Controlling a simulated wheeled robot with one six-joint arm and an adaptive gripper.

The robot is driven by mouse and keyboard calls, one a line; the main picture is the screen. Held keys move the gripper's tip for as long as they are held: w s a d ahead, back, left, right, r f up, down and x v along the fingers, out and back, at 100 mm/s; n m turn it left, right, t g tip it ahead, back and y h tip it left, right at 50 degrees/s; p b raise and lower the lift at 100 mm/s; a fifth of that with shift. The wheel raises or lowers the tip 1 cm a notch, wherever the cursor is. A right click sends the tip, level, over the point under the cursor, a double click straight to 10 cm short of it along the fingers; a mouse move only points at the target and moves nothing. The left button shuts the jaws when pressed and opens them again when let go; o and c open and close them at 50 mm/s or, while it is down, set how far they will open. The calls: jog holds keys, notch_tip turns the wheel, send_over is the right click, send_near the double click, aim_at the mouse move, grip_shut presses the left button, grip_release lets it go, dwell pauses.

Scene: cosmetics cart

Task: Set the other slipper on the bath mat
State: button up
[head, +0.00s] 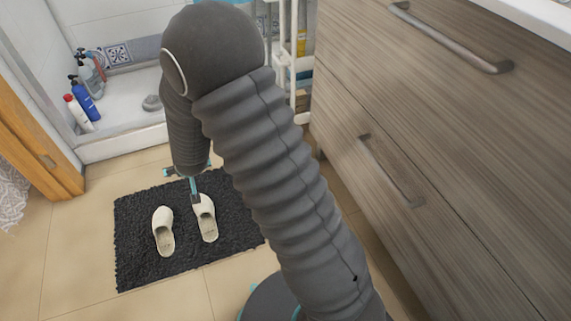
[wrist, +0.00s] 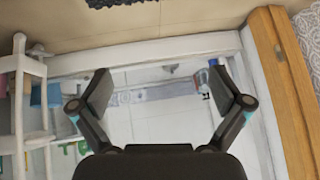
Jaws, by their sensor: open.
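Two cream slippers lie side by side on the dark shaggy bath mat (head: 135,268). The left slipper (head: 163,230) and the right slipper (head: 206,218) both point roughly away from me, with a small gap between them. My gripper (head: 183,180) is beyond the slippers, over the mat's far edge, partly hidden by my arm. One finger overlaps the right slipper's toe in the head view; I cannot tell if they touch. In the wrist view my gripper (wrist: 160,92) is open with nothing between its fingers. The mat (wrist: 122,3) shows only as a strip at the top there.
A white shower tray (head: 125,128) with several bottles (head: 84,102) lies beyond the mat. A wooden door frame (head: 40,165) stands at left, wooden drawers (head: 440,130) at right. A white shelf rack (wrist: 18,110) stands at left in the wrist view. Tiled floor in front is clear.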

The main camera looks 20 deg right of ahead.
jog(key=s+d+r+g, duration=0.1)
jog(key=s+d+r, duration=0.4)
jog(key=r, duration=0.5)
jog(key=s+d+r, duration=0.4)
jog(key=s+r, duration=0.2)
jog(key=r, duration=0.4)
jog(key=s+d+r, duration=0.2)
jog(key=s+d, duration=0.1)
jog(key=s, duration=0.4)
jog(key=s+d+r+h, duration=0.1)
jog(key=s+d+r, duration=0.1)
jog(key=s, duration=0.5)
jog(key=s+d+r+g, duration=0.1)
jog(key=s+d+r, duration=0.2)
jog(key=s, duration=0.4)
jog(key=shift+d, duration=0.65)
notch_tip(320, 180, up, 3)
jog(key=p, duration=0.3)
